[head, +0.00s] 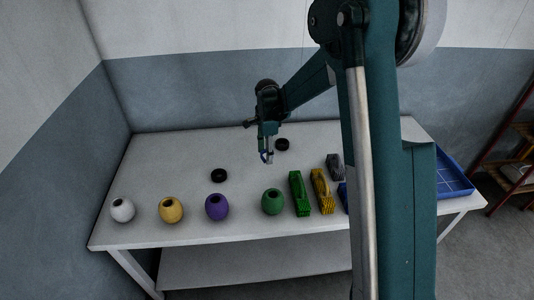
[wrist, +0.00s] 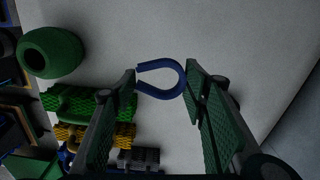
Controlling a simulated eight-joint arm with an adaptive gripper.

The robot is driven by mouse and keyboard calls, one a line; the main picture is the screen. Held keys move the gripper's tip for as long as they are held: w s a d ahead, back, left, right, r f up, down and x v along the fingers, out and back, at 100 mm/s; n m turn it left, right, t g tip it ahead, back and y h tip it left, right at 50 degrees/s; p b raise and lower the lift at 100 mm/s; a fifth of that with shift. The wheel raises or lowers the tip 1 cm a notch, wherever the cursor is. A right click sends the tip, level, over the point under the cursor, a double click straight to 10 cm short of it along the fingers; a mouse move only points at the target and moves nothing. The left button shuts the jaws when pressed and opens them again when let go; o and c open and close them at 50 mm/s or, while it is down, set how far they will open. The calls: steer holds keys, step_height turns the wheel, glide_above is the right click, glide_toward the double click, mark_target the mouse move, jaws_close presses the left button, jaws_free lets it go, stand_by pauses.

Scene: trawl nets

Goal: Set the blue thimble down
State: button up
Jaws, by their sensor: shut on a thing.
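The blue thimble (wrist: 181,78) is a small U-shaped loop, seen in the wrist view between the two green finger pads of my gripper (wrist: 162,82). My gripper is shut on it. In the head view my gripper (head: 267,154) points down over the middle of the white table (head: 180,150), with a small bit of the thimble (head: 264,156) showing at its tips. The thimble appears to be held above the table top; the exact gap cannot be told.
White (head: 122,210), yellow (head: 171,210), purple (head: 216,207) and green (head: 272,202) floats line the front. Green (head: 300,194), yellow (head: 322,192) and grey (head: 335,167) bundles stand right of them. Black rings (head: 219,175) (head: 282,144) lie behind. A blue tray (head: 453,174) is at right.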

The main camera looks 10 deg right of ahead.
steer(key=shift+a, duration=0.1)
steer(key=w+a, duration=0.3)
steer(key=a, duration=2)
glide_above(172, 181)
steer(key=shift+s+r+p, duration=0.1)
steer(key=shift+r+p, duration=0.05)
steer(key=shift+p, duration=0.2)
steer(key=shift+f+b, duration=0.4)
steer(key=shift+f, duration=2.75)
steer(key=shift+f, duration=1.85)
steer(key=shift+f+b, duration=0.15)
steer(key=shift+b, duration=0.15)
